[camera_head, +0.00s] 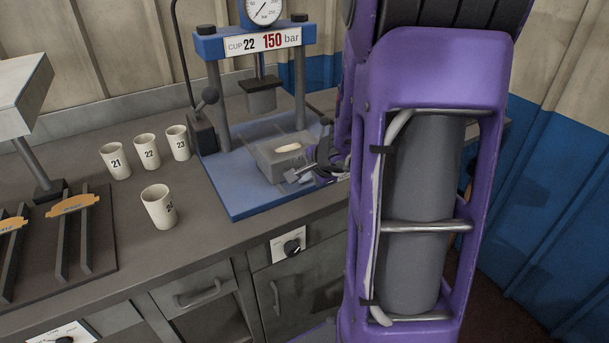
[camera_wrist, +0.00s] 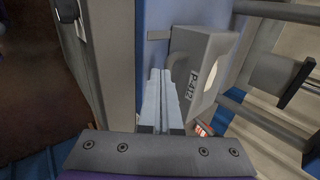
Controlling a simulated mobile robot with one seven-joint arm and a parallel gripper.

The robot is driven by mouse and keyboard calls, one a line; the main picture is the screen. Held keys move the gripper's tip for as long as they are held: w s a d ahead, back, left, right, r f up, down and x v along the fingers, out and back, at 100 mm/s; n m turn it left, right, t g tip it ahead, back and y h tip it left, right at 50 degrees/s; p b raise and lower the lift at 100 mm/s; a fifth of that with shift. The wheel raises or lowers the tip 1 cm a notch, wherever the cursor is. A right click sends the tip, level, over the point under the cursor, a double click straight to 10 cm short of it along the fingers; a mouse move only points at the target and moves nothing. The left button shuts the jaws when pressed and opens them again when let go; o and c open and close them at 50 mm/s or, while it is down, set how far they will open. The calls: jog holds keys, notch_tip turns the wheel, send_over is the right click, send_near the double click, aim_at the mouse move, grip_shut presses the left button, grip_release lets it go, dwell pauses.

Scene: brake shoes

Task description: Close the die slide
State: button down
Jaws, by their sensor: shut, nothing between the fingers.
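The press (camera_head: 215,90) has a blue base and a gauge on top. Its grey die slide (camera_head: 272,163) is a block with a pale oval piece (camera_head: 288,148) on top, below and toward the front of the hanging ram (camera_head: 262,98). The slide also shows in the wrist view (camera_wrist: 207,50), labelled P-412, with a curved handle (camera_wrist: 180,66) on its near side. My gripper (camera_head: 292,175) is at the slide's front right corner. In the wrist view its fingers (camera_wrist: 160,72) are shut and empty, beside the handle. I cannot tell whether they touch it.
White cups numbered 21 (camera_head: 115,161), 22 (camera_head: 147,152) and 23 (camera_head: 178,143) stand left of the press, with another cup (camera_head: 158,207) nearer the front. A lever (camera_head: 204,103) stands at the press's left. Rails (camera_head: 82,240) lie on the far left. My purple arm hides the right side.

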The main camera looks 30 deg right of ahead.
aim_at(274, 140)
jog(key=w+p, duration=0.1)
jog(key=w, duration=0.4)
jog(key=w+p, duration=0.2)
jog(key=w, duration=0.4)
jog(key=w+p, duration=0.1)
jog(key=w, duration=0.5)
jog(key=shift+w+a, duration=0.25)
jog(key=shift+a, duration=0.05)
jog(key=shift+r, duration=0.1)
jog(key=shift+s, duration=0.1)
